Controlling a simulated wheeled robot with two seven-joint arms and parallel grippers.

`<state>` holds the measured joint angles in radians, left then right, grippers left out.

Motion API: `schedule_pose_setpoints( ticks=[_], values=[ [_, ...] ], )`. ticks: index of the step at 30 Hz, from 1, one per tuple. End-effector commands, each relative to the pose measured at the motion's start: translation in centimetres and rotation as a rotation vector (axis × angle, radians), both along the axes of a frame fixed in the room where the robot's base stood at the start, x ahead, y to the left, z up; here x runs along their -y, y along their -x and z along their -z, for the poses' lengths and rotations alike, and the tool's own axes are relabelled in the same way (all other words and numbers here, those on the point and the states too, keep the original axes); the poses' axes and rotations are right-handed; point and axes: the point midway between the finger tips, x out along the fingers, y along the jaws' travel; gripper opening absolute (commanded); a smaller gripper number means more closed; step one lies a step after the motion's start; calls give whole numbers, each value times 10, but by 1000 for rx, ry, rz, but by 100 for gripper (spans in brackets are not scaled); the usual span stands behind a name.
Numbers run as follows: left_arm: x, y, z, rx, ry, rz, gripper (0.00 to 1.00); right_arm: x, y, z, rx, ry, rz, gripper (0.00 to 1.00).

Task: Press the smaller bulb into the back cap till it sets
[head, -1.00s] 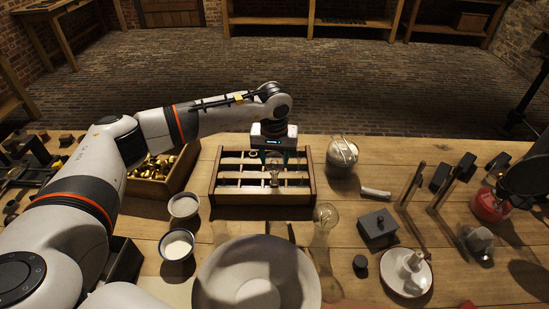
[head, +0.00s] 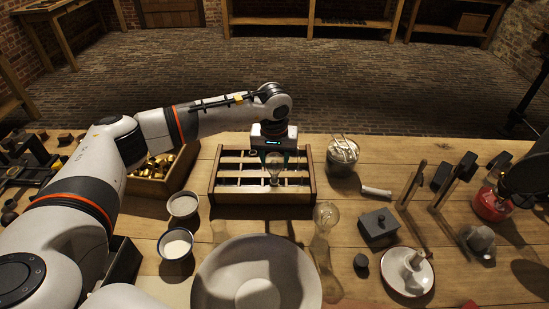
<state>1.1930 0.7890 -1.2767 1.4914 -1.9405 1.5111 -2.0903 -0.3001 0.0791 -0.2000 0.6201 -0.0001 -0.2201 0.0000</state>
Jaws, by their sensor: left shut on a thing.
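My left gripper (head: 274,154) points down over the wooden rack (head: 262,198). It is shut on the smaller bulb (head: 274,169), a clear glass bulb held upright with its narrow end down. The bulb's lower end is at one of the rack's crossbars; I cannot tell whether it is seated in a cap. The back cap is too small or hidden to make out. A larger clear bulb (head: 326,215) is on the table right of the rack. My right gripper is not in view.
A pale bowl (head: 257,275) stands in front of the rack, with two small cups (head: 176,244) to its left. A box of brass parts (head: 155,170) is left of the rack. A metal jar (head: 342,155) and a grey lidded box (head: 378,228) stand to the right.

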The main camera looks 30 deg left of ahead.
Motion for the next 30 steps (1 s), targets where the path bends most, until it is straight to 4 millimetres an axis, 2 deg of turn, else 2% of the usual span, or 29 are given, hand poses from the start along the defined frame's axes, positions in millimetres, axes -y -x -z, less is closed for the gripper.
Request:
schedule_pose_setpoints(
  ticks=[30],
  values=[
    [0,0,6,0,0,0,20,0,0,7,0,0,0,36]
  ],
)
